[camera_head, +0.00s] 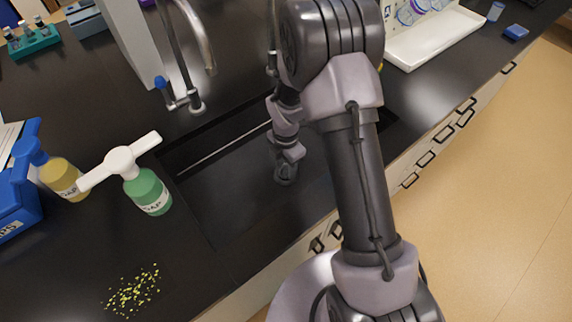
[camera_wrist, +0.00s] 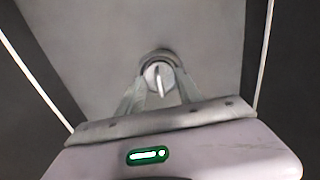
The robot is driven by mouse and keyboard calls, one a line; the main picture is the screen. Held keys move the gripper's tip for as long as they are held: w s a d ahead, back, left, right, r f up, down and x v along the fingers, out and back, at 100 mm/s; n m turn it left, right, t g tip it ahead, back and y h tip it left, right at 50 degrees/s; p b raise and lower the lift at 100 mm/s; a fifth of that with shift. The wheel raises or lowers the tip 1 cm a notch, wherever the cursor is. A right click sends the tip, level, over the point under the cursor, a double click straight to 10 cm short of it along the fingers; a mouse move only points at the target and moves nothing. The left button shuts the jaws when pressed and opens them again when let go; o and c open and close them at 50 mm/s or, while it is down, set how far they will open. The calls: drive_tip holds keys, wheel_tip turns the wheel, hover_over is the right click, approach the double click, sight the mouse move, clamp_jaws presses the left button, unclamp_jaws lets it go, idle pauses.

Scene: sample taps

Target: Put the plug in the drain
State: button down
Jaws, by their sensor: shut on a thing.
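My gripper (camera_wrist: 158,92) points down into the black sink (camera_head: 235,195), and in the head view my arm hides part of the basin. In the wrist view its two fingers close on the plug (camera_wrist: 157,72), a small pale grey round piece with a light upright tab. A darker round rim, seemingly the drain (camera_wrist: 155,54), shows just behind the plug at the sink floor. The plug overlaps this rim in the picture; I cannot tell whether it is seated in it or just above it. The head view is too small to separate plug from drain.
A tap (camera_head: 192,60) stands behind the sink. A green soap bottle (camera_head: 147,192) and a yellow one (camera_head: 62,178) stand left of it. Yellow bits (camera_head: 133,292) lie on the front counter. A white tray (camera_head: 437,38) is at the back right.

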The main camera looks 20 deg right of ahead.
drive_tip(key=shift+f, duration=0.2)
drive_tip(key=c, duration=0.7)
unclamp_jaws()
wheel_tip(320, 180, up, 20)
drive_tip(key=p, duration=1.6)
